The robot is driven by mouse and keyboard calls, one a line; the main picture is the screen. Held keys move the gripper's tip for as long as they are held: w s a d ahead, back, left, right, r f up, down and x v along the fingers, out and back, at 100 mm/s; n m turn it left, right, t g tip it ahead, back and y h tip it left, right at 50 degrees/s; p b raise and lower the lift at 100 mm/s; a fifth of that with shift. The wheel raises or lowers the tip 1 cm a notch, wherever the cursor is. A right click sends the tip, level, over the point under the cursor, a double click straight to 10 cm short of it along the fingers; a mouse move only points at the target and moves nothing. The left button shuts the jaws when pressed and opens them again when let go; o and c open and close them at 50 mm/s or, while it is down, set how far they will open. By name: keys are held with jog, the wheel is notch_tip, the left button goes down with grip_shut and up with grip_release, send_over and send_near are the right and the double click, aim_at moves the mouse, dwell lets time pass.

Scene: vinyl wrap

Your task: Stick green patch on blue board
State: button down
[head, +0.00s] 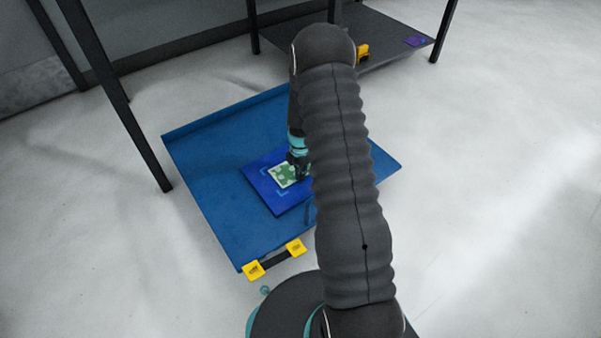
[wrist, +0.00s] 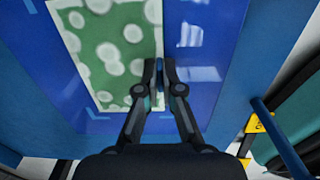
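The green patch (wrist: 112,45), with pale round spots and a cream border, lies over the blue board (wrist: 215,60) in the wrist view. It also shows in the head view (head: 281,175), where the board (head: 285,203) is a darker blue square. A pale corner mark is on the board by the patch's lower left corner in the wrist view. My gripper (wrist: 160,68) is at the patch's right edge, its fingertips close together with a narrow bluish strip between them. I cannot tell whether they pinch anything. In the head view my arm hides part of the board and gripper (head: 298,168).
The board lies on a larger blue tray (head: 205,165) with a raised back edge and a yellow-ended handle (head: 275,259) at the front. A dark table (head: 390,42) behind holds a yellow object (head: 363,51) and a purple piece (head: 416,41). Pale floor is clear to the right.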

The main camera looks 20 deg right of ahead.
jog(key=c, duration=1.2)
grip_release()
jog(key=shift+c, duration=0.2)
